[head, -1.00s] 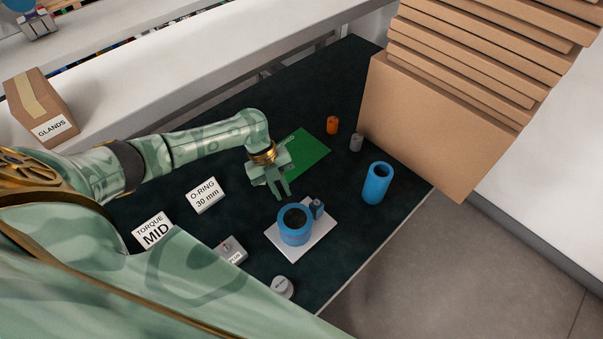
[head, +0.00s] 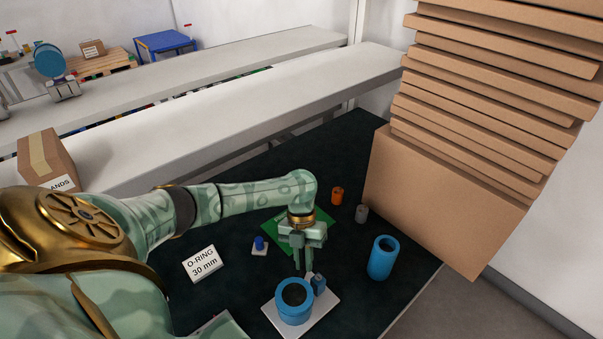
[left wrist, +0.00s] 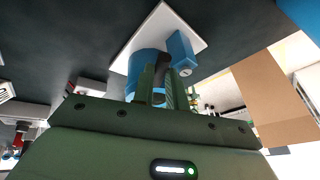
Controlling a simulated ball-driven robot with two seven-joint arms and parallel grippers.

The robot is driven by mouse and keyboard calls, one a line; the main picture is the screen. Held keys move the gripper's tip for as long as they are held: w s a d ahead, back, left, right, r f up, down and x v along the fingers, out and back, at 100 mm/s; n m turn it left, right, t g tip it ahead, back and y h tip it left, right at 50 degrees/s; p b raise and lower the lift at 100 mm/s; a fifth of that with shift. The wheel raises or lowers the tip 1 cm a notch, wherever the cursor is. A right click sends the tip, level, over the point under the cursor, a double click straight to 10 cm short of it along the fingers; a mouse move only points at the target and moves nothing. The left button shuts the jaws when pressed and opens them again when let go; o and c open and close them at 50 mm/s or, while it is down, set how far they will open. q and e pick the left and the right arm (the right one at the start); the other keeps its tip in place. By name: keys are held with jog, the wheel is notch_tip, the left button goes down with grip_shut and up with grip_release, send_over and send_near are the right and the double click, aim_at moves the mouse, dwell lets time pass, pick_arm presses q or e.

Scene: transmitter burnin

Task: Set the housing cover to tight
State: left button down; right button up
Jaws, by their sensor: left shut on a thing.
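The blue round housing (head: 294,303) with its dark round top stands on a white plate (head: 325,318). A small blue-grey block (head: 318,284) stands at its far right side. My left gripper (head: 303,270) points down at the housing's far edge, beside that block. In the left wrist view its fingers (left wrist: 162,82) are close together against the blue housing (left wrist: 143,62), with the block (left wrist: 181,50) to the right. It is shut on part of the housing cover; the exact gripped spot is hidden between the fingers. My right gripper is out of view.
A tall blue cylinder (head: 383,258) stands to the right. Orange (head: 337,196) and grey (head: 361,214) small cylinders stand behind. A green mat (head: 278,229), a blue knob (head: 259,244) and an O-RING 30 mm sign (head: 202,263) lie left. Stacked cardboard (head: 445,195) borders the right.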

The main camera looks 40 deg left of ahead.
pick_arm(q)
jog(key=shift+d, duration=0.1)
dwell(0.4)
jog(key=c, duration=1.4)
grip_release()
jog(key=p+v, duration=0.3)
jog(key=v, duration=1.3)
jog(key=shift+w, duration=0.25)
